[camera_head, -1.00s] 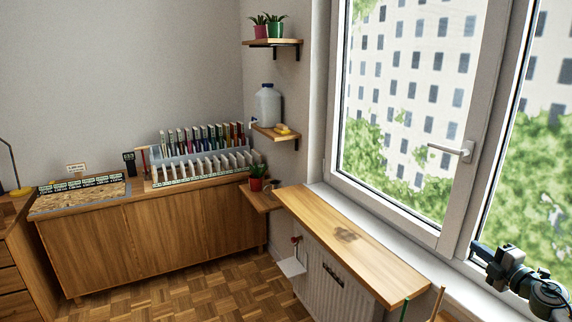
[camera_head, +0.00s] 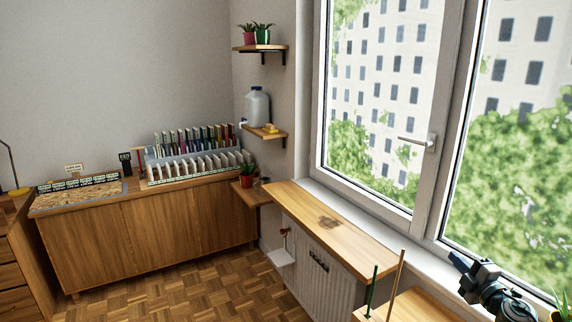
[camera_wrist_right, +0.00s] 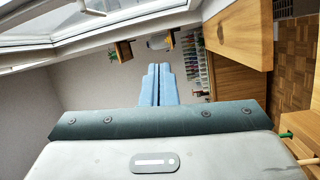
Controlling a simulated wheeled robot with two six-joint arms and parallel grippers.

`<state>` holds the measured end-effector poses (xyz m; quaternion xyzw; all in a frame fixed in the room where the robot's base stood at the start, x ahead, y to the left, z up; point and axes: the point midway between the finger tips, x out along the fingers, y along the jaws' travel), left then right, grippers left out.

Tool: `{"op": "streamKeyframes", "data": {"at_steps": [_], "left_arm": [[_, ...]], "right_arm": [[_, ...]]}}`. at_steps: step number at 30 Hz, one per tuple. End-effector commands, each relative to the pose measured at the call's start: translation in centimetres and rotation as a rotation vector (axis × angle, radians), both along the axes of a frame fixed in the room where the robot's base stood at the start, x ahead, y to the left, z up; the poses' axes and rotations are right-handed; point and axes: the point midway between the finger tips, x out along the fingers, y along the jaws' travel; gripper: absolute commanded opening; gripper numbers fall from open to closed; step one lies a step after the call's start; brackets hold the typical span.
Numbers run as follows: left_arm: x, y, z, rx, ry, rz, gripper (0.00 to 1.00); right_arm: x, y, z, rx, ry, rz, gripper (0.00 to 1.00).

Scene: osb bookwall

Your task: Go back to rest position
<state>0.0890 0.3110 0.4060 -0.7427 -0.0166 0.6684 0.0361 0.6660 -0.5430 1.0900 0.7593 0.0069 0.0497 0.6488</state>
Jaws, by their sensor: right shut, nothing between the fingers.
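My right gripper (camera_head: 459,262) is at the lower right of the head view, in front of the window and above the sill. In the right wrist view its two blue fingers (camera_wrist_right: 159,85) lie side by side, pressed together with nothing between them. It touches nothing that I can see. My left gripper is in neither view.
A wooden shelf board (camera_head: 330,222) runs below the window over a radiator (camera_head: 318,264). Two thin upright sticks, one green (camera_head: 371,290) and one brown (camera_head: 395,285), stand at the near right. A long wooden cabinet (camera_head: 150,235) stands at the back. The parquet floor (camera_head: 190,300) is clear.

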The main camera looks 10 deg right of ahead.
Motion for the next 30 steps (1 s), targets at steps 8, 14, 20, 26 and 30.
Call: {"op": "streamKeyframes", "data": {"at_steps": [8,14,20,26,30], "left_arm": [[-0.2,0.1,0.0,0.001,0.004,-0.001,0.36],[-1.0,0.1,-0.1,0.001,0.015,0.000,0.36],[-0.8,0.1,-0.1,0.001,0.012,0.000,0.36],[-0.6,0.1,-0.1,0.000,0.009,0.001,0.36],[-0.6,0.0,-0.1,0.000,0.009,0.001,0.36]], "right_arm": [[-3.5,4.3,-4.2,0.242,0.010,-0.160,0.00],[-9.6,8.6,-9.7,0.518,0.130,-0.376,0.00],[-20.0,14.7,-16.2,0.812,0.432,-0.643,0.00],[-27.9,19.7,-18.8,0.959,0.698,-0.785,0.00],[-31.9,22.3,-19.3,1.013,0.835,-0.835,0.00]]}}
